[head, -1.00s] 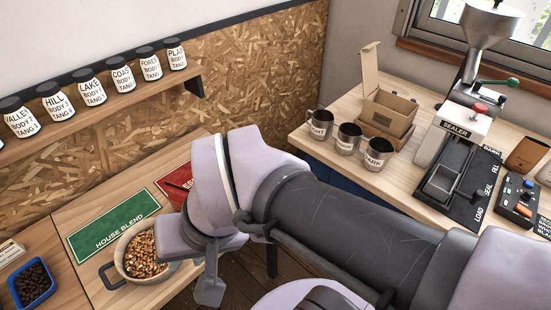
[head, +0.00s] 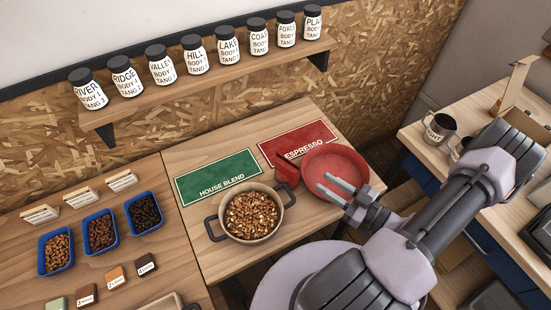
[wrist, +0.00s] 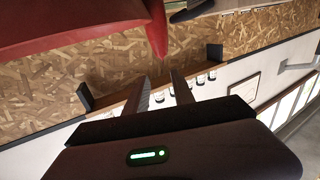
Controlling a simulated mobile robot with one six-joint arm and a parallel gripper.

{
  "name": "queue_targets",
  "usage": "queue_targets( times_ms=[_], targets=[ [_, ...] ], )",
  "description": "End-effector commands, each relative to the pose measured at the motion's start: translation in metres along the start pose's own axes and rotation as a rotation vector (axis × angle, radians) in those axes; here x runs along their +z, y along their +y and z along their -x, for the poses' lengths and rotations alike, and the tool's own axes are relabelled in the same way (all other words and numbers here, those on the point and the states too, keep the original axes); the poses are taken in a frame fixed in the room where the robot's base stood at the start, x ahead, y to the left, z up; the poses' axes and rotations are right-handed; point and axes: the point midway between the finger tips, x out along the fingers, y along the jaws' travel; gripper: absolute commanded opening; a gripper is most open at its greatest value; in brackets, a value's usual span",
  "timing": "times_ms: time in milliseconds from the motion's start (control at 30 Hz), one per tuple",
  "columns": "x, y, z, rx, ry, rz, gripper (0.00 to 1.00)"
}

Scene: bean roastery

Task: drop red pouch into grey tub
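My gripper (head: 323,183) is over the lower left part of a red round pan or bowl (head: 345,160) in the head view. Its two fingers are apart. The wrist view also shows my gripper (wrist: 160,82) with its fingers apart and nothing between them. A small dark red packet (head: 87,294) lies flat at the lower left among other coloured ones; it may be the red pouch, but I cannot tell. My gripper is well to its right. I see no grey tub in either current view.
A pot of beans (head: 252,214) stands left of my gripper, below a green House Blend mat (head: 217,175). A red Espresso mat (head: 297,139) lies behind. Blue bean trays (head: 56,249) stand at left. Labelled jars (head: 195,57) line a shelf. Mugs (head: 439,129) stand at right.

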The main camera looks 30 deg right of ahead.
Motion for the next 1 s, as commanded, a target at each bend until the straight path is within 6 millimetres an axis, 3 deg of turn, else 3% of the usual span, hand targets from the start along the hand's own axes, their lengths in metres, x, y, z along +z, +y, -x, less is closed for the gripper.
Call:
queue_targets(
  times_ms=[67,400,667,900,1000],
  targets=[
    [0.004,0.001,-0.007,0.018,0.006,-0.038,0.30],
    [0.005,0.000,-0.090,0.010,0.004,-0.031,0.30],
    [0.003,0.000,-0.121,0.012,0.004,-0.030,0.30],
    [0.003,-0.007,-0.165,0.010,0.004,-0.029,0.30],
    [0.001,-0.006,-0.172,0.013,0.004,-0.030,0.30]
  ],
)
